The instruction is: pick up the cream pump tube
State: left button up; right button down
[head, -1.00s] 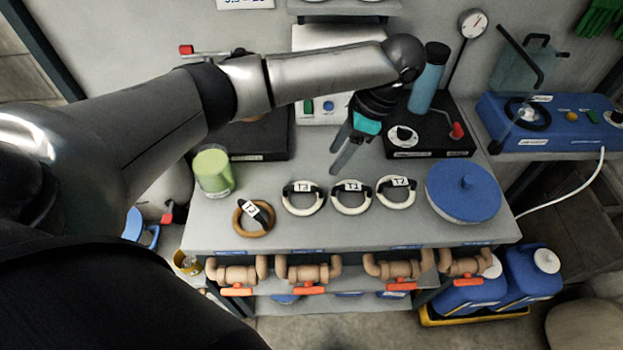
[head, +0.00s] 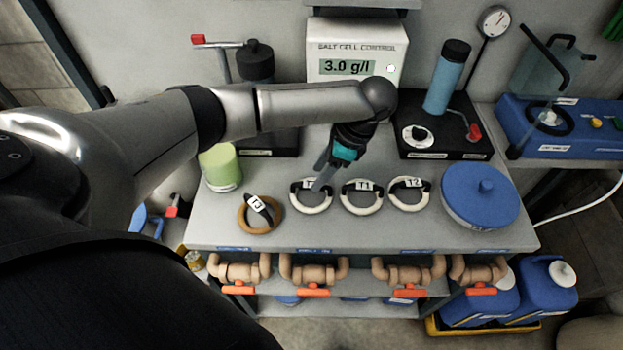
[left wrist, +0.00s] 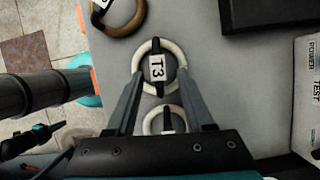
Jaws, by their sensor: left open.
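Several pump tubes lie as rings on the grey bench, and three are cream. The middle cream tube (head: 361,212) is tagged T1, the right cream tube (head: 409,208) T2. Contact cannot be told.
A brown tube (head: 259,229) lies left of the cream ones. A green jar (head: 220,168) stands behind it. A blue round lid (head: 480,196) lies at the right. Black pump units, one with a blue cylinder (head: 447,78), and a salt cell box (head: 356,57) stand behind.

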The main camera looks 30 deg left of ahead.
pick_arm(q)
jog(key=x, duration=0.3)
jog(key=shift+s+f, duration=0.15)
jog(key=shift+f, duration=0.05)
grip_shut()
dwell(0.4)
